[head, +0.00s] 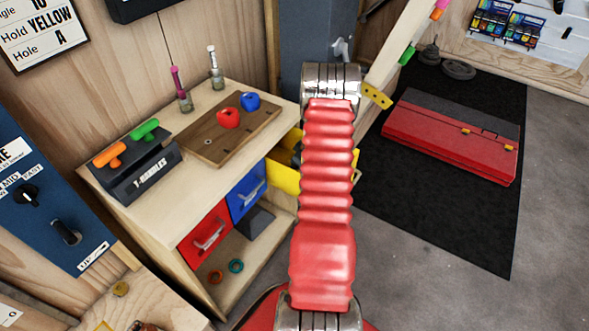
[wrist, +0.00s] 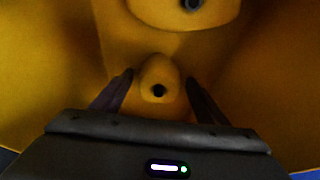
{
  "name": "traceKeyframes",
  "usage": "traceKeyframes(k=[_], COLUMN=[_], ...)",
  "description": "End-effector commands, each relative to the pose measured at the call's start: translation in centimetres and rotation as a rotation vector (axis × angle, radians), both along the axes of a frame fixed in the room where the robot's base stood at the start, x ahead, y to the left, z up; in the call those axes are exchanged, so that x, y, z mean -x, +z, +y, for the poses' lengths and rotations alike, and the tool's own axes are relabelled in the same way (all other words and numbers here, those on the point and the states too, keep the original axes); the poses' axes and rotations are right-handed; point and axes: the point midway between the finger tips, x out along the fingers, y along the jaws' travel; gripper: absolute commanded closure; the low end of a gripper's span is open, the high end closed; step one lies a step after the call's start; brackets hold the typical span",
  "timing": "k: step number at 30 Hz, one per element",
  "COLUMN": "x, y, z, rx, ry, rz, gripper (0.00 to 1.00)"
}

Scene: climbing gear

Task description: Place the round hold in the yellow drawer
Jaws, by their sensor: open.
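The yellow drawer (head: 284,178) is pulled out from the wooden cabinet in the head view, partly hidden behind my red arm. In the wrist view its yellow interior (wrist: 50,60) fills the picture. A small rounded yellow hold (wrist: 160,72) with a dark bolt hole lies between the fingers of my gripper (wrist: 159,79). The fingers are open on either side of it; I cannot tell whether they touch it. A larger yellow hold (wrist: 165,13) with a dark hole sits farther off at the top edge. My gripper is hidden in the head view.
The cabinet top bears a wooden board (head: 215,140) with a red hold (head: 228,118) and a blue hold (head: 250,101), and a T-handles block (head: 130,172). The red drawer (head: 205,236) and blue drawer (head: 247,190) are beside the yellow one. A red case (head: 450,140) lies on the black mat.

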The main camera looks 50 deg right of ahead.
Motion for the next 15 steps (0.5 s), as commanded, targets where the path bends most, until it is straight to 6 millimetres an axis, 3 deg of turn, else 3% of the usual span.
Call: traceKeyframes(k=[7,15], x=[0.7,2.1], y=[1.8,5.3], z=[-0.2,-0.3], rx=[0.002,0.003], ry=[-0.002,0.000], rz=[-0.001,-0.001], gripper=[0.32,0.32])
